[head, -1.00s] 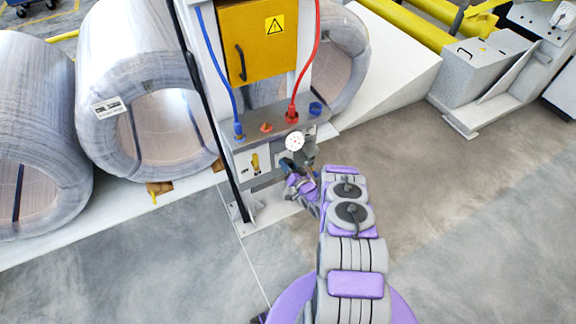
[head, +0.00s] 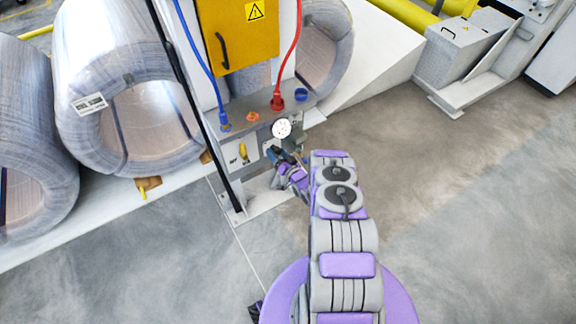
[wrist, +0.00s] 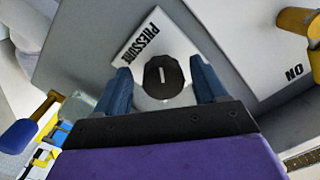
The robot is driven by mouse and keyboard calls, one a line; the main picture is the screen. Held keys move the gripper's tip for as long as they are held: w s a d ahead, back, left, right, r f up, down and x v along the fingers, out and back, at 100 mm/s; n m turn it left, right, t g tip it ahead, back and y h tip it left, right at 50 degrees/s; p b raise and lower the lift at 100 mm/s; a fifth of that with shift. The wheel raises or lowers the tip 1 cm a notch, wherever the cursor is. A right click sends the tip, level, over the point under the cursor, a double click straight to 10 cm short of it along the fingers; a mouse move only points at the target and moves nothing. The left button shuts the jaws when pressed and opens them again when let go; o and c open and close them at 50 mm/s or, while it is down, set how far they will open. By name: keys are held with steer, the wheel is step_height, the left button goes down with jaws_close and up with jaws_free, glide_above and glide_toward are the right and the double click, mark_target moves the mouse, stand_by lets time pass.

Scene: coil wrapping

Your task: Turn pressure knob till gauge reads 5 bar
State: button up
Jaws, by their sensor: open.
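The black pressure knob (wrist: 162,76) sits on a white plate marked PRESSURE (wrist: 150,42) in the wrist view. My gripper (wrist: 162,88) is open, with one blue finger on each side of the knob. Gaps show between the fingers and the knob, so it is not gripped. The round white gauge (head: 281,128) is on the front of the control panel in the head view, just above my gripper (head: 276,156). Its needle is too small to read. My gripper hides the knob in the head view.
A yellow lever (head: 243,151) is on the panel left of the gauge. A blue hose (head: 197,60) and a red hose (head: 290,55) run up from the panel past a yellow cabinet (head: 238,32). Wrapped coils (head: 130,100) stand at the left.

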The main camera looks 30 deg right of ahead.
steer(key=s+d, duration=0.1)
steer(key=s, duration=1.5)
steer(key=shift+s+d+p, duration=0.25)
steer(key=shift+p, duration=0.1)
steer(key=shift+r, duration=0.1)
